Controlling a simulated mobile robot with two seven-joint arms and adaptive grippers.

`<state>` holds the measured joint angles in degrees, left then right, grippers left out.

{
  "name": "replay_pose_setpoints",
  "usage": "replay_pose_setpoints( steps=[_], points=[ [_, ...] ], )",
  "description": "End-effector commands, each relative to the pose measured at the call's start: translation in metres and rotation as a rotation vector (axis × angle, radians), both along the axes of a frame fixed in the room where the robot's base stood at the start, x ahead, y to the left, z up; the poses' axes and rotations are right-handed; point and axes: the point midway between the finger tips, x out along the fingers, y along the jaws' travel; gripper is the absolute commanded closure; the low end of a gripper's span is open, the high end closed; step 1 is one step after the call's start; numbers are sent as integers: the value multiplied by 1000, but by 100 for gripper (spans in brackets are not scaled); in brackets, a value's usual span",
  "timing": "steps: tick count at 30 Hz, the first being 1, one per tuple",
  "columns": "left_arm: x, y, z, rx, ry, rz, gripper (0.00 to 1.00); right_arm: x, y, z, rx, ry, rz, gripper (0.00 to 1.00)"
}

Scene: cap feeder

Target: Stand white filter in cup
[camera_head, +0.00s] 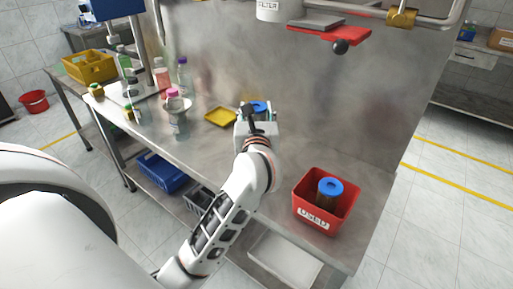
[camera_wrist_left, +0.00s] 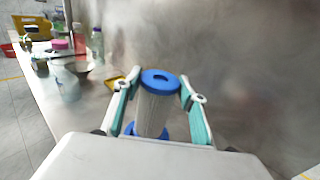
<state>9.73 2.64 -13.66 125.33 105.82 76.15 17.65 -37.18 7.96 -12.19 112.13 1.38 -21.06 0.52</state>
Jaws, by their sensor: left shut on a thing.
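The white filter (camera_wrist_left: 155,108) is a pleated white cylinder with blue end caps. It is upright between the fingers of my left gripper (camera_wrist_left: 158,105) in the left wrist view. The gripper is shut on its sides. In the head view, my left gripper (camera_head: 257,112) is over the back of the steel bench, and only the filter's blue top cap (camera_head: 259,106) shows. I cannot tell whether the filter touches the bench. I cannot clearly make out the cup; the arm and gripper hide part of the bench. My right gripper is not in view.
A red bin (camera_head: 308,214) marked USED holds a dark filter with a blue cap (camera_head: 330,187) at the bench's right. Bottles and a grey bowl (camera_head: 176,104) stand farther left. A white FILTER housing (camera_head: 275,9) hangs above.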

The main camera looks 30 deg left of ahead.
Motion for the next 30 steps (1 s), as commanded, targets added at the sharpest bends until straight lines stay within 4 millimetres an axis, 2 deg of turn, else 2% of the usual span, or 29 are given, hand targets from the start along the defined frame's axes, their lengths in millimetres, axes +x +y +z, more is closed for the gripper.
replay_pose_setpoints(
  steps=[1, 6, 13, 21, 24, 30],
  points=[
    [0, 0, -17, 4, 7, 0, 94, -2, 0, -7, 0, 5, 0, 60],
    [0, 0, -47, 3, 4, 1, 94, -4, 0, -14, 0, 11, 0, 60],
    [0, 0, -62, 2, 1, 1, 94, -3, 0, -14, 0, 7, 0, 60],
    [0, 0, -106, 3, 2, 0, 94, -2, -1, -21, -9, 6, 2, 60],
    [0, 0, -114, 1, 1, 0, 94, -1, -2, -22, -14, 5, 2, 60],
    [0, 0, -113, 1, -2, 0, 94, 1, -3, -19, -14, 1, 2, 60]
  ],
)
